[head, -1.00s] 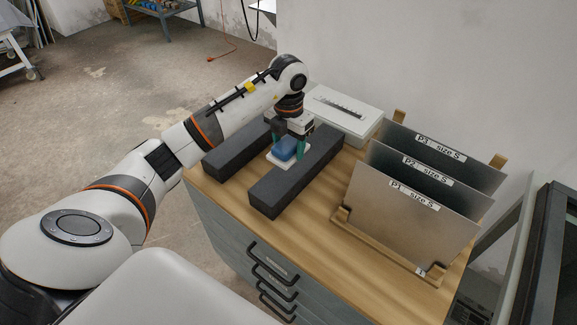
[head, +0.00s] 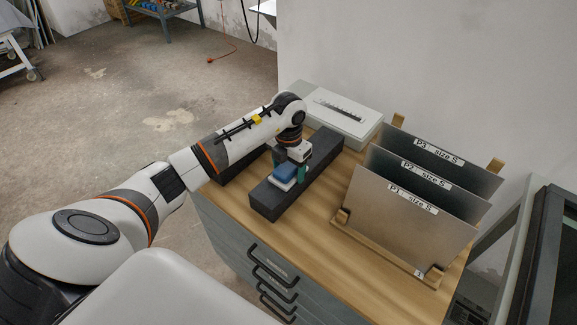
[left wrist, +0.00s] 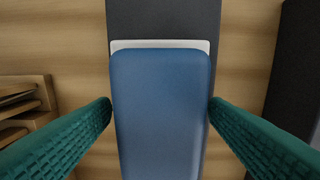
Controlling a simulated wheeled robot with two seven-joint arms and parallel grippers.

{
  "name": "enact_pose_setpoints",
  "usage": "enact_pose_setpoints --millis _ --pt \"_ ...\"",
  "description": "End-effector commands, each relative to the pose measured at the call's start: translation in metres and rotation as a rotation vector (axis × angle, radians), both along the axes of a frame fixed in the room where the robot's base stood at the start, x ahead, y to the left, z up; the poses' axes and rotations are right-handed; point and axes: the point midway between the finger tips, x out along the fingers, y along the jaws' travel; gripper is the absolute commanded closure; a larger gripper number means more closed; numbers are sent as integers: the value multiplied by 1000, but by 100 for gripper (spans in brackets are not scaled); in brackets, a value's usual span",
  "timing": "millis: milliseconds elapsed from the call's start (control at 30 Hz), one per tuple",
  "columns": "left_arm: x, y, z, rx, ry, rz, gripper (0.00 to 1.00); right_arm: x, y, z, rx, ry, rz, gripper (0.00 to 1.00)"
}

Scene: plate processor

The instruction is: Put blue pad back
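The blue pad (head: 284,172) has a white base layer under it. It is over the front dark block (head: 265,200) on the wooden cabinet top; I cannot tell if it touches the block. My left gripper (head: 290,166) points down and is shut on the pad. In the left wrist view the blue pad (left wrist: 160,110) sits between the green fingers of my left gripper (left wrist: 160,108), which meet its two sides. The dark block (left wrist: 163,18) shows beyond the pad's white edge. My right gripper is not in view.
A second dark block (head: 240,165) lies behind my left arm. A white box (head: 343,112) stands at the back. A wooden rack (head: 385,248) holds upright metal plates labelled P1 (head: 400,225), P2 and P3 at the right. The front cabinet top is clear.

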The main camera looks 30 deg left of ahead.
Motion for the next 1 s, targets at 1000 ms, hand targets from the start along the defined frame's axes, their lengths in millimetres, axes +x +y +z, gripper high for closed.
enact_pose_setpoints --millis 1000 --pt "1 0 111 1 -4 0 20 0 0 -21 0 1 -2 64"
